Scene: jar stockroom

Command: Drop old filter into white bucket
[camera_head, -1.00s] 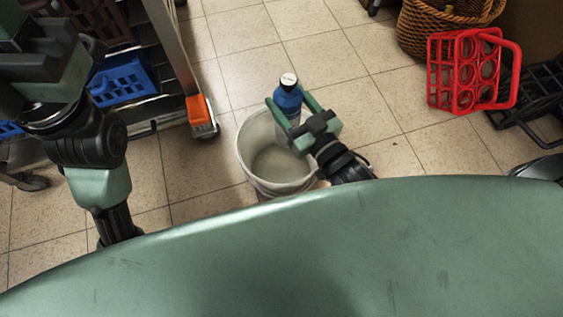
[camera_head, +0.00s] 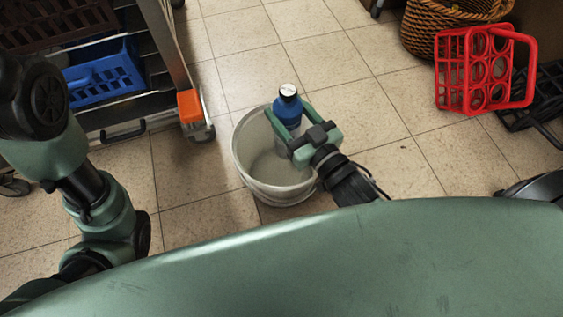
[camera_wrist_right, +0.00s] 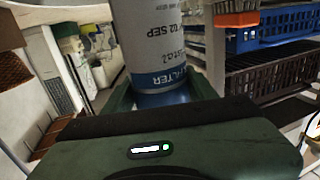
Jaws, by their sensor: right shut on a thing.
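The old filter (camera_head: 287,107) is a cylinder with a blue upper part, a pale round top and a paler lower body. My right gripper (camera_head: 289,110) is shut on it, one finger on each side, and holds it upright above the far right side of the white bucket (camera_head: 243,168). The bucket stands on the floor and its visible inside looks empty. In the right wrist view the filter (camera_wrist_right: 165,45) shows a white label with printed text and a blue band, between the green fingers. My left arm is at the left; its gripper is out of view.
A red bottle carrier (camera_head: 466,73) and a wicker basket (camera_head: 428,35) are at the upper right. Tiled floor is clear around the bucket.

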